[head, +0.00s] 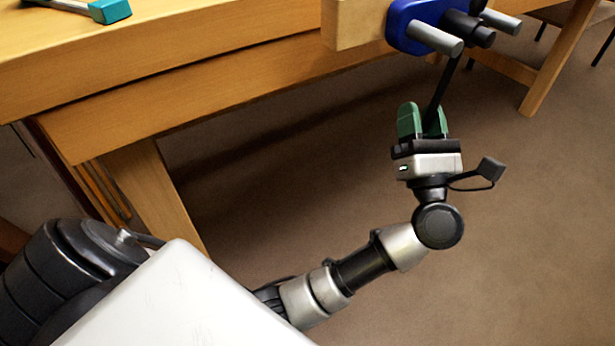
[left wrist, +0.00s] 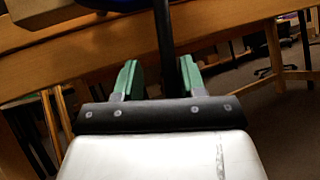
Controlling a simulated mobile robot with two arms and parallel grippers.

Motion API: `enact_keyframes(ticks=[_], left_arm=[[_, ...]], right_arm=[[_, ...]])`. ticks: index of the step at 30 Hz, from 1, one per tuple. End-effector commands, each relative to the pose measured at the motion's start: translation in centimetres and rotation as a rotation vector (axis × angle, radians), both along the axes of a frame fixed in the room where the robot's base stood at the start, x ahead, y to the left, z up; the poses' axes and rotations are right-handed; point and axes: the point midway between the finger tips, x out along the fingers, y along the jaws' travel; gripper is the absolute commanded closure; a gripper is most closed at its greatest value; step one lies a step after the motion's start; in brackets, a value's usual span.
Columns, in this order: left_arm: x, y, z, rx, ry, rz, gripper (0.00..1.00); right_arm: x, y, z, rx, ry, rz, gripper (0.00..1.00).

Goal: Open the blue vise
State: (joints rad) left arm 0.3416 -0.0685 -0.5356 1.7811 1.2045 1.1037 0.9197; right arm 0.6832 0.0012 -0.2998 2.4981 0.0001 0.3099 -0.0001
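The blue vise (head: 401,22) is on the bench front at the top of the head view, with a wooden jaw beside it, grey rods and a dark central screw. Its thin black handle (head: 443,88) hangs down from the screw. My left gripper (head: 421,122) has green fingers pointing up at the handle's lower part. The left gripper is open. The handle's lower end is hidden by the gripper. My right gripper is not in view.
The wooden workbench (head: 200,40) fills the upper left, with a teal-headed tool (head: 108,10) on its top. A bench leg (head: 155,195) stands below. The brown floor (head: 530,200) is clear around my gripper. Chair legs show at the upper right.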

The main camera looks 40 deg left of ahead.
Motion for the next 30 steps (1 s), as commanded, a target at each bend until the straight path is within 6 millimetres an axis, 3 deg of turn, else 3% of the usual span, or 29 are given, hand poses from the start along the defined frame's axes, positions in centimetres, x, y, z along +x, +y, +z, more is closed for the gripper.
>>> enact_keyframes(ticks=[1,30], left_arm=[[-0.4,0.2,1.0,0.011,0.028,0.000,0.60],[-6.3,2.3,5.2,0.207,0.560,-0.001,0.60]], right_arm=[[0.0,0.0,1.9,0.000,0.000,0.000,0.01],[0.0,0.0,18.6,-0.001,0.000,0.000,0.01]])
